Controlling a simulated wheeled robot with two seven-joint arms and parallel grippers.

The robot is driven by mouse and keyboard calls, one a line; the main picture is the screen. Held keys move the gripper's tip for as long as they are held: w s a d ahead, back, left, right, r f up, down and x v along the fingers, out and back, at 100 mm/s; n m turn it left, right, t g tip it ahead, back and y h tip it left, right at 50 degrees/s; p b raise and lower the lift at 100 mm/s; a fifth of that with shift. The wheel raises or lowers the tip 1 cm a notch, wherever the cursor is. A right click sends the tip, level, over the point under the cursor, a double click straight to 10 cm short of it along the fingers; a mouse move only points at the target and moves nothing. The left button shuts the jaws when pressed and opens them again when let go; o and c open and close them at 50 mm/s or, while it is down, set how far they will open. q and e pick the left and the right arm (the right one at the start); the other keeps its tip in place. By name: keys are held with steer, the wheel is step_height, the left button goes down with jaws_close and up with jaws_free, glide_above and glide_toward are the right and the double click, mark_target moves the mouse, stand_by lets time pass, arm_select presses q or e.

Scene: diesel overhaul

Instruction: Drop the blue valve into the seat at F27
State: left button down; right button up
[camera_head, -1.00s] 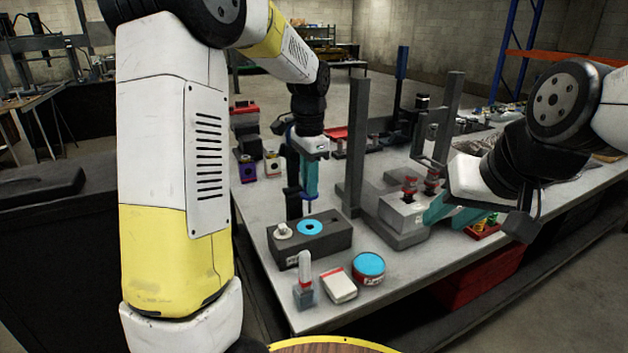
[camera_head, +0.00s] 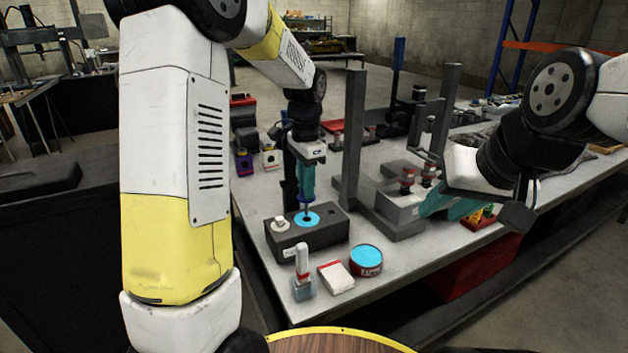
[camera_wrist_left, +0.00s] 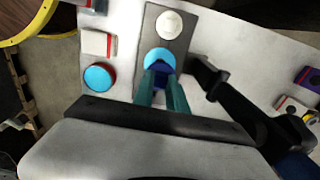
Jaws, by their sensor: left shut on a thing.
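My left gripper (camera_head: 306,193) points down, shut on the blue valve (camera_wrist_left: 161,67), which is mostly hidden between its teal fingers. The valve's lower end is over the middle of a light blue ring (camera_head: 307,219) on top of a dark grey block (camera_head: 322,236). I cannot tell whether the tip has entered the ring's hole. The ring also shows in the left wrist view (camera_wrist_left: 157,54), partly covered by the fingers and valve. No F27 label is readable. My right gripper (camera_head: 433,204) is at the grey fixture on the right; its fingertip gap is unclear.
A white round piece (camera_head: 281,224) sits on the same block. In front are a red-rimmed blue tin (camera_head: 366,259), a white-and-red box (camera_head: 336,277) and a small bottle (camera_head: 302,270). A dark upright post (camera_head: 353,140) stands just right of my left gripper.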

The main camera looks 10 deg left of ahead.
mark_target(307, 215)
arm_select(q)
steer(key=shift+f, duration=0.15)
stand_by(0.5)
steer(key=shift+f, duration=0.45)
steer(key=shift+f, duration=0.9)
stand_by(0.4)
steer(key=shift+f, duration=0.3)
steer(key=shift+f, duration=0.15)
stand_by(0.3)
steer(key=shift+f, duration=0.35)
steer(key=shift+f, duration=0.35)
steer(key=shift+f, duration=0.35)
steer(key=shift+f, duration=0.15)
stand_by(0.6)
